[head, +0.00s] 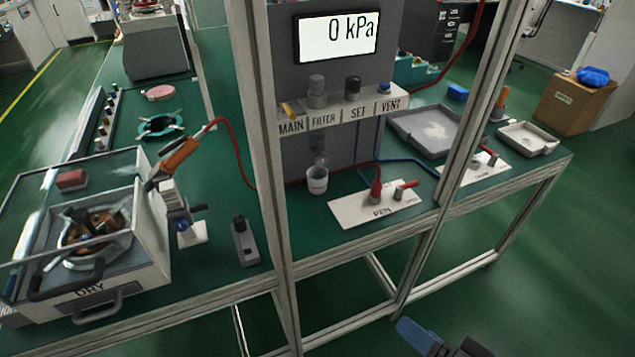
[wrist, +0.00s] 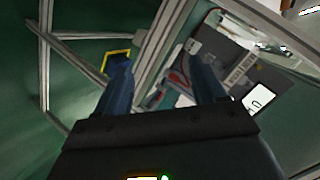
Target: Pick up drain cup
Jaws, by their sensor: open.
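The drain cup (head: 317,180) is a small white cup standing upright on the green bench, under the FILTER unit (head: 318,145) of the valve panel. Its open top shows, and nothing is seen holding it. My gripper (head: 442,343) shows only in part at the bottom right of the head view, in front of the bench and well away from the cup. In the wrist view my gripper (wrist: 157,58) has its two blue fingers spread, with nothing between them. I cannot make out the cup in the wrist view.
Frame posts (head: 262,180) rise along the bench's front edge, one just left of the cup. A DRY box (head: 95,240) stands left.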

